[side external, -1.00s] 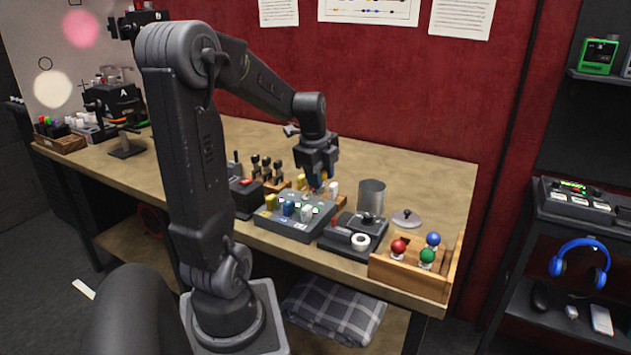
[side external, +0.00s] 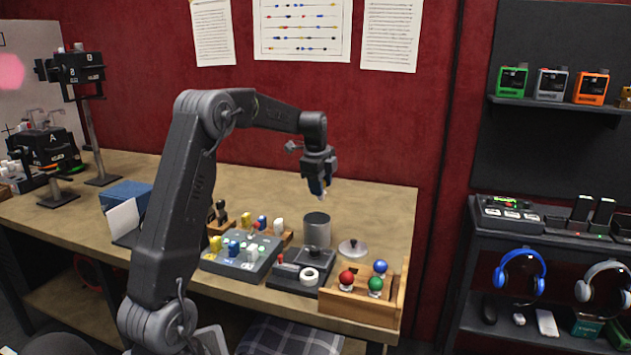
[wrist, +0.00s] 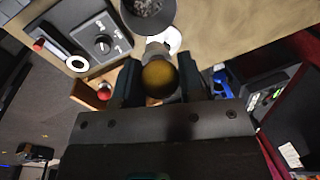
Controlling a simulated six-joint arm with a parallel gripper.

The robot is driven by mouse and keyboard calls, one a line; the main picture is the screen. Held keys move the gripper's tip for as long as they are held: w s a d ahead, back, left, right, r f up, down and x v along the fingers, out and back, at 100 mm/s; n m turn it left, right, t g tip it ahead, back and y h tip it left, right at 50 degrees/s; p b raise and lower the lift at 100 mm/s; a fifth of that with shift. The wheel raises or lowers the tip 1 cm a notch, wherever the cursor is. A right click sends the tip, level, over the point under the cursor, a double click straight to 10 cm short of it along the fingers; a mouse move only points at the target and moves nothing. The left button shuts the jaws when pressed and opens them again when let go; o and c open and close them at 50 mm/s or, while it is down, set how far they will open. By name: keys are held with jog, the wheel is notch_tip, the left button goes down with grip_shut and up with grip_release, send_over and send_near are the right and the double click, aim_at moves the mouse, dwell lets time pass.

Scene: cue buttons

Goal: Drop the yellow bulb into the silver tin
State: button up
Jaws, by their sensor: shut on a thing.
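My gripper (side external: 319,190) is raised over the bench, just above the silver tin. In the wrist view its fingers (wrist: 158,85) are shut on the yellow bulb (wrist: 158,77), whose amber globe sits between them with the pale base pointing away. In the side view the fingers mostly hide the bulb. The silver tin (side external: 316,229) stands upright and open on the bench, below the gripper and apart from it. In the wrist view the tin (wrist: 149,14) is at the top edge, with a dark, speckled inside, beyond the bulb.
A round lid (side external: 352,248) lies right of the tin. A wooden rack (side external: 362,304) with red, green and blue bulbs is at the front right. A dial box (side external: 300,271) and a button panel (side external: 243,255) sit in front. Bare bench lies behind.

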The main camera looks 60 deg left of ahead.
aim_at(320, 199)
jog(key=shift+f, duration=2.15)
jog(key=o, duration=1)
jog(key=r, duration=0.4)
jog(key=s+d+r, duration=0.1)
jog(key=r, duration=0.4)
jog(key=s+r, duration=0.1)
jog(key=r, duration=0.3)
jog(key=shift+s+d+r, duration=0.15)
jog(key=shift+d+r, duration=0.1)
jog(key=shift+r, duration=0.05)
